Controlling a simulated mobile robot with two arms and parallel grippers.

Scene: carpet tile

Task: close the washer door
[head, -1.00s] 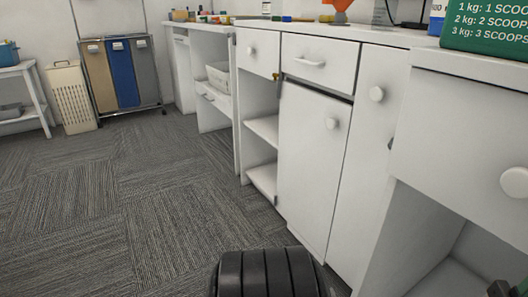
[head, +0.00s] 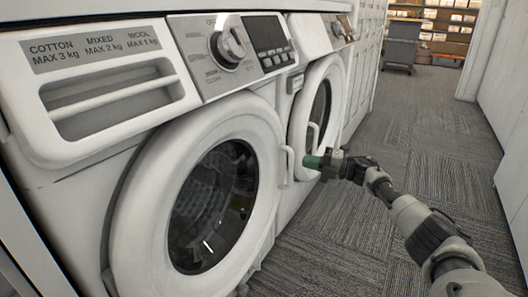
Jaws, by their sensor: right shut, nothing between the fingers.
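A white front-loading washer (head: 58,160) fills the left of the head view. Its round door (head: 140,225) has a thick white rim and dark glass, with a pale handle (head: 286,167) on its right edge. The door stands proud of the front; I cannot tell how far ajar it is. A second washer's round door (head: 297,112) shows farther back. My right gripper (head: 313,162), with green fingertips, is shut and empty just right of the near door's handle. I cannot tell whether it touches. My left gripper is not in view.
A control panel with a knob (head: 230,43) and a detergent drawer (head: 110,95) sit above the near door. Grey carpet (head: 425,130) runs free along the right to a dark cart (head: 400,45). A white wall (head: 505,130) bounds the right.

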